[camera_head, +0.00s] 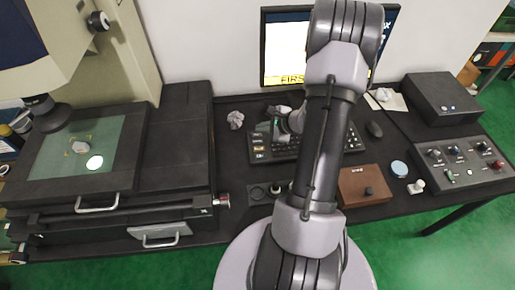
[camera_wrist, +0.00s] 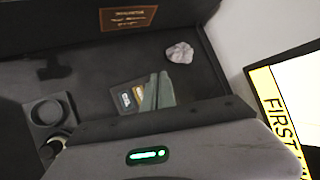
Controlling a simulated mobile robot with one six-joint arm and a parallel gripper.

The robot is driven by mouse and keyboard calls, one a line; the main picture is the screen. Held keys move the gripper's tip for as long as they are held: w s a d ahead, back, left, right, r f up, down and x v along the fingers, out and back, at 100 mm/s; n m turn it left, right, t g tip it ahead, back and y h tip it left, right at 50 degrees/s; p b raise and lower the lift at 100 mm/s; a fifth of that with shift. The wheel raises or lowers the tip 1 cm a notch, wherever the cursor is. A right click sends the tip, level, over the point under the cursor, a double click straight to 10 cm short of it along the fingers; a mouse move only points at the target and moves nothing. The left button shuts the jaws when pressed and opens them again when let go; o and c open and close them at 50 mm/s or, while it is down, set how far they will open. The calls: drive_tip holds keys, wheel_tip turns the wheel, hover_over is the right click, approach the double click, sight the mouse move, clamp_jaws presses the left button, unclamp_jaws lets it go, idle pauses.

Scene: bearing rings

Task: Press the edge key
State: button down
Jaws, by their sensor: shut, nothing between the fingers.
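The black keyboard (camera_head: 285,151) lies on the desk in front of the monitor, with several larger labelled keys (camera_head: 258,149) at its left end. In the wrist view two labelled keys (camera_wrist: 126,99) show just left of my fingers; their lettering is too small to read, so I cannot tell which is the edge key. My gripper (camera_head: 274,131) is shut and empty over the left part of the keyboard. Its fingertips also show in the wrist view (camera_wrist: 157,88), close beside the keys. The fingers and gripper body hide the rest of the keyboard there. I cannot tell whether they touch a key.
A crumpled paper ball (camera_head: 236,120) lies left of the keyboard. The monitor (camera_head: 285,50) stands behind it. The measuring machine (camera_head: 180,150) fills the left side. A brown box (camera_head: 362,187), a mouse (camera_head: 374,130) and a control panel (camera_head: 468,163) are to the right.

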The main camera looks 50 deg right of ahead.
sight(261, 150)
wheel_tip(261, 150, down, 8)
drive_tip(key=b, duration=0.6)
drive_tip(key=shift+f, duration=0.2)
drive_tip(key=shift+f+b, duration=0.15)
drive_tip(key=shift+b, duration=0.15)
drive_tip(key=shift+f, duration=0.15)
idle(1.2)
drive_tip(key=shift+f+b, duration=0.3)
drive_tip(key=shift+b, duration=0.4)
drive_tip(key=shift+f+b, duration=0.3)
drive_tip(key=shift+b, duration=0.2)
idle(0.6)
drive_tip(key=shift+r+p, duration=0.35)
drive_tip(key=shift+r, duration=0.4)
drive_tip(key=shift+r+p, duration=1.45)
drive_tip(key=shift+r, duration=1.05)
